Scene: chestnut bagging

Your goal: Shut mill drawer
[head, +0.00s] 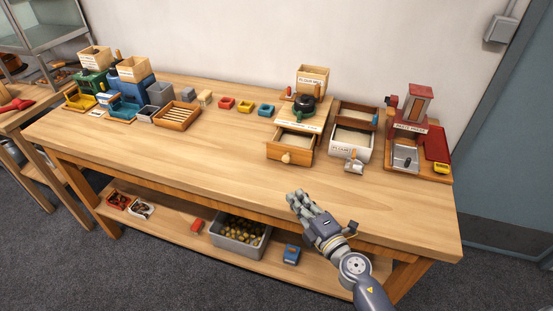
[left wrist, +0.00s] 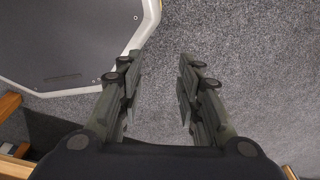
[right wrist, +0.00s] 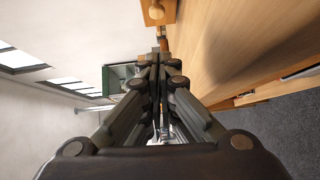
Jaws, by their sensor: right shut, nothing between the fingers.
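The flour mill (head: 304,108) stands towards the back of the bench, with a wooden hopper on top and a dark round part below it. Its drawer (head: 288,147) is pulled out at the front and holds pale flour; a round knob (head: 286,157) sits on its front. The knob also shows at the top of the right wrist view (right wrist: 156,12). My right gripper (head: 297,198) is shut and empty over the front of the bench, in front of the drawer and apart from it. My left gripper (left wrist: 163,60) is open and empty above the grey floor.
A white flour box (head: 346,150) with a scoop (head: 353,166) stands right of the drawer. A red press (head: 410,125) is farther right. Small coloured boxes (head: 245,106) and a wooden tray (head: 177,115) lie to the left. The bench front (head: 200,165) is clear.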

